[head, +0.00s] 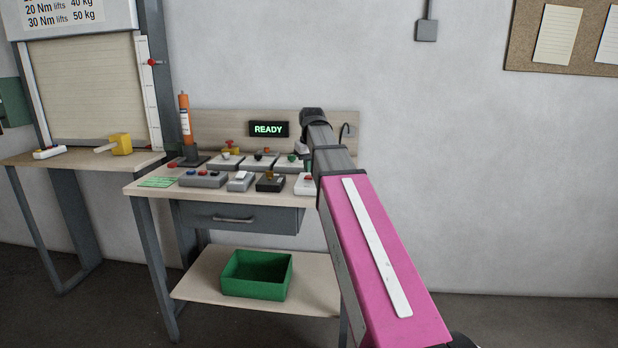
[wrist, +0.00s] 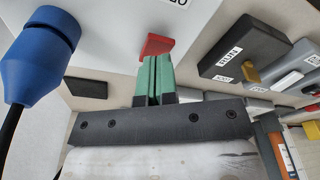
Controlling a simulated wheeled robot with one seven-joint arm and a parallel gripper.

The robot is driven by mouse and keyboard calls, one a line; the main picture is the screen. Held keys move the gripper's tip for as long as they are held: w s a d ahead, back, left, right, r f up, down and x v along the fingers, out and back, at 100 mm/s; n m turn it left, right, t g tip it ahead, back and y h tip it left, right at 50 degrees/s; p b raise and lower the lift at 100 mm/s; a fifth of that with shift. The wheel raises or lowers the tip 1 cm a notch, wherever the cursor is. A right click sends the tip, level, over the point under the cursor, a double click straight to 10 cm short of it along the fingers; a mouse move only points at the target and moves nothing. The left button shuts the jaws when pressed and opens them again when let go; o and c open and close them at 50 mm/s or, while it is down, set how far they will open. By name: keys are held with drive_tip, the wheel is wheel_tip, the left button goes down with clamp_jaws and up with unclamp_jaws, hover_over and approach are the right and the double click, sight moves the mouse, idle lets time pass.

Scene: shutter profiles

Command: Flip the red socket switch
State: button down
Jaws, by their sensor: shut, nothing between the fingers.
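The red socket switch (wrist: 157,46) shows in the wrist view as a small red rocker on a pale box (wrist: 110,35). My gripper (wrist: 153,60) has green fingers pressed together, empty, with their tips right at the red switch's near edge. I cannot tell whether they touch it. A blue plug (wrist: 40,52) with a black cable stands on the left of the pale box. In the head view, a white unit with a red part (head: 306,184) is partly hidden by my arm, and I cannot make out the fingertips clearly.
A dark box labelled RUN with a yellow lever (wrist: 250,72) lies right of the fingers. Several other control boxes crowd the workbench (head: 150,189). A READY display (head: 268,129) is at the back. An orange cylinder (head: 185,117) stands at the left. A green bin (head: 258,275) sits on the lower shelf.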

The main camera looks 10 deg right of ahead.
sight(309, 177)
drive_tip(key=shift+f, duration=1.1)
idle(0.6)
drive_tip(key=shift+r, duration=3.55)
